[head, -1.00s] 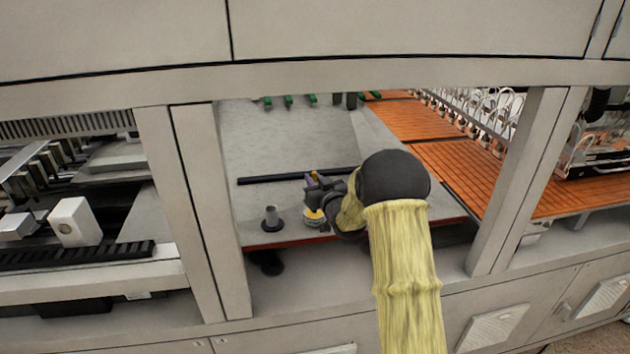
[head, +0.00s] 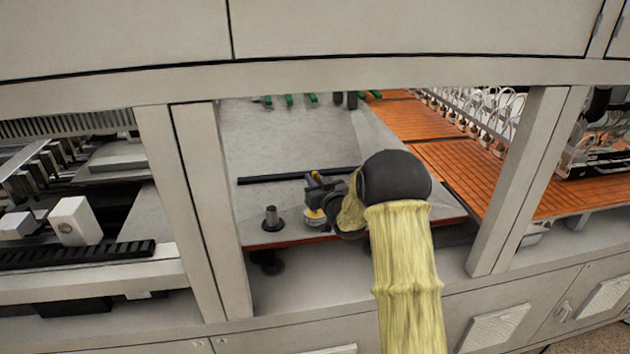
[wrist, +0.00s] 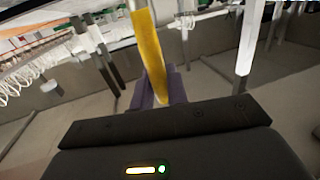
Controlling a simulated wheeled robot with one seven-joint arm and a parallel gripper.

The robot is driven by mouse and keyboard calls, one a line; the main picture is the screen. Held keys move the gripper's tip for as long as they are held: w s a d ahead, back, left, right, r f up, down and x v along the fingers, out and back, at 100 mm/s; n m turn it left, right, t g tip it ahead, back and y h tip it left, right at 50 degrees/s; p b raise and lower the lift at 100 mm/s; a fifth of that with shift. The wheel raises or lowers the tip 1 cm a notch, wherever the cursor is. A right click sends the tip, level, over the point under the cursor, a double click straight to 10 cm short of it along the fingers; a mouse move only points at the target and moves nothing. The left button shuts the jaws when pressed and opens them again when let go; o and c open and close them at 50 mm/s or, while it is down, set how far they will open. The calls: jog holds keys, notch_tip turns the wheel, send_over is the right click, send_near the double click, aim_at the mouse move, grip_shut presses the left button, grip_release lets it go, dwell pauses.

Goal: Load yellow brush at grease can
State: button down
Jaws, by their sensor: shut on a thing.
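The yellow brush (wrist: 149,55) shows in the wrist view as a yellow shaft between the purple finger pads of my gripper (wrist: 158,88), which is shut on it. In the head view my gripper (head: 315,183) is over the near part of the grey tabletop, right above the grease can. The grease can (head: 314,217) is a small round tin with a yellow band, partly hidden by my gripper and wrist. I cannot tell whether the brush touches the grease.
Frame posts (head: 195,200) bound the opening on both sides. Orange slatted panels (head: 470,175) lie to the right.

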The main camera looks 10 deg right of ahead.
jog(key=shift+r+p, duration=0.95)
jog(key=shift+r, duration=2.5)
jog(key=shift+d+f, duration=0.1)
